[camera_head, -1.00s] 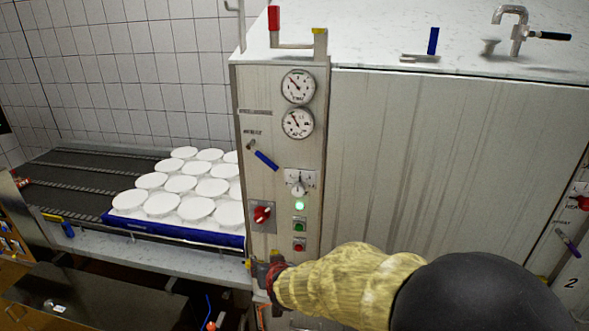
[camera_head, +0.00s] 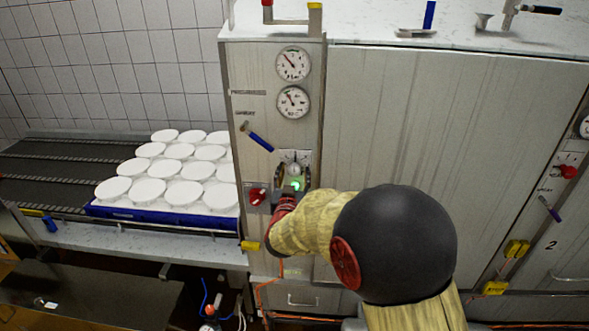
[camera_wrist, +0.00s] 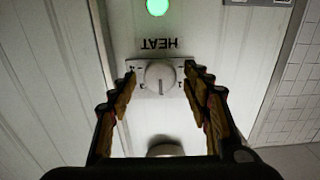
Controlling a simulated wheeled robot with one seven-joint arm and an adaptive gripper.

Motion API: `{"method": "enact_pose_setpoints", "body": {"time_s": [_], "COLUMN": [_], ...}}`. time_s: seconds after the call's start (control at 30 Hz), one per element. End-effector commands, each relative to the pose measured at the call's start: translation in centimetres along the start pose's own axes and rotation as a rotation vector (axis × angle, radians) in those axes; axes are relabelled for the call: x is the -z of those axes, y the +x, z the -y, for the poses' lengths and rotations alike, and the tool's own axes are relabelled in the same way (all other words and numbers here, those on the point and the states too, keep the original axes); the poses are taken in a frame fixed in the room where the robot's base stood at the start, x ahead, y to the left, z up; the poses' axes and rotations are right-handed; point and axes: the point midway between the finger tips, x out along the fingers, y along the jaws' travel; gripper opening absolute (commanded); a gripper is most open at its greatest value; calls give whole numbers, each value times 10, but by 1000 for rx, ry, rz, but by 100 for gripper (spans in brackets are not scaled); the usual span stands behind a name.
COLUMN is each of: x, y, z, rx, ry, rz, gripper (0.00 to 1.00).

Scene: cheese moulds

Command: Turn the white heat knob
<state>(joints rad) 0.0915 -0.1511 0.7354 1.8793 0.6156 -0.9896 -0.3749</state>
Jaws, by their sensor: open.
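The white heat knob (camera_wrist: 160,77) sits on a pale plate marked HEAT and with numbers, upside down in the wrist view. In the head view the knob (camera_head: 295,169) is on the narrow control panel, below two gauges. My gripper (camera_head: 292,184) is in front of the panel at the knob. In the wrist view my gripper (camera_wrist: 161,88) is open, with one finger on each side of the knob and a gap on both sides. I cannot tell how far the fingertips are from the panel.
A lit green lamp (camera_wrist: 157,6) is close to the knob. A red switch (camera_head: 258,195) and a blue-handled lever (camera_head: 260,141) are on the same panel. A blue tray (camera_head: 150,214) of white moulds stands left. A large metal cabinet (camera_head: 430,130) is on the right.

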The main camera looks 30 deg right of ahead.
Motion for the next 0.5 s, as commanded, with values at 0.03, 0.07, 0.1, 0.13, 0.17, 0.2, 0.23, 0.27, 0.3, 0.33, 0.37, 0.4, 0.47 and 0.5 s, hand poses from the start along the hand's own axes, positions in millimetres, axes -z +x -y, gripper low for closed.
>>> {"method": "enact_pose_setpoints", "body": {"time_s": [0.03, 0.07, 0.1, 0.13, 0.17, 0.2, 0.23, 0.27, 0.3, 0.33, 0.37, 0.4, 0.47, 0.5], "x": [0, 1, 0, 0, 0, 0, 0, 0, 0, 0, 0, 0, 0, 0], "y": [6, 10, 13, 15, 17, 19, 20, 20, 21, 21, 21, 21, 21, 21], "z": [-1, 0, 0, 0, 0, 0, 0, 0, 0, 0, 0, 0, 0, 0], "rx": [-2, -1, -1, 0, 0, 1, 1, 1, 1, 1, 1, 1, 1, 1], "ry": [0, 0, 0, -1, -1, 0, 0, 0, 0, 0, 0, 0, 0, 0], "rz": [0, 0, 0, 0, 0, 0, 0, 0, 0, 0, 0, 0, 0, 0], "gripper": [49, 49, 49, 49, 49, 49, 49, 49, 49, 49, 49, 49, 49, 49]}}
